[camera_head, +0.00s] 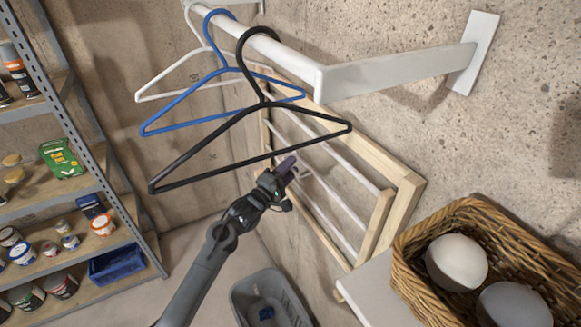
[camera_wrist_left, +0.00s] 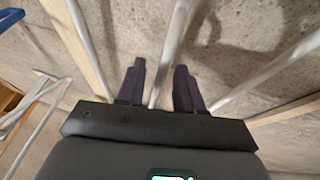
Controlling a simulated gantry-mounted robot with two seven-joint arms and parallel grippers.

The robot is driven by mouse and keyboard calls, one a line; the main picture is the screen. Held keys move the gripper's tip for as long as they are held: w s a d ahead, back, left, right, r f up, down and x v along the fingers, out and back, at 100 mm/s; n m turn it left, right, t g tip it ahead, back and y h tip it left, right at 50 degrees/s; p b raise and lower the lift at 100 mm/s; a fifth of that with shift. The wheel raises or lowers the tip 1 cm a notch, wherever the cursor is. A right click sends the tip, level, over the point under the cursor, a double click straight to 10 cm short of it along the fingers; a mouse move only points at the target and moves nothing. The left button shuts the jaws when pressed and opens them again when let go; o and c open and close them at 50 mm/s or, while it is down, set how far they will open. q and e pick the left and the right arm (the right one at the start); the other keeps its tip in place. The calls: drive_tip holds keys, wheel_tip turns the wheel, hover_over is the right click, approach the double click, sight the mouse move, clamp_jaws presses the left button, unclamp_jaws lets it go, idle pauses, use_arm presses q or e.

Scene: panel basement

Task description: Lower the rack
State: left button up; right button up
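The rack (camera_head: 403,212) is a pale wooden frame with several white rods, mounted on the concrete wall, to the right of the hangers. It appears folded up close to the wall. My left gripper (camera_head: 288,168) is in front of the rack's rods, below the black hanger. In the left wrist view, my left gripper (camera_wrist_left: 159,82) has its two dark fingers apart. A white rod (camera_wrist_left: 170,55) runs between them in the picture, and I cannot tell whether they touch it. Part of the rack is hidden behind the black hanger and my gripper. My right gripper is not in view.
White, blue and black hangers (camera_head: 250,110) hang from a white rail (camera_head: 270,45) above my left arm. A wicker basket (camera_head: 405,262) with pale round objects stands on a white surface at lower right. A grey bin (camera_head: 245,300) is below. Loaded shelves (camera_head: 100,245) stand left.

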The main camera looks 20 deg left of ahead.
use_arm(q)
drive_tip(key=shift+w+d, duration=0.1)
drive_tip(key=shift+w, duration=0.2)
clamp_jaws()
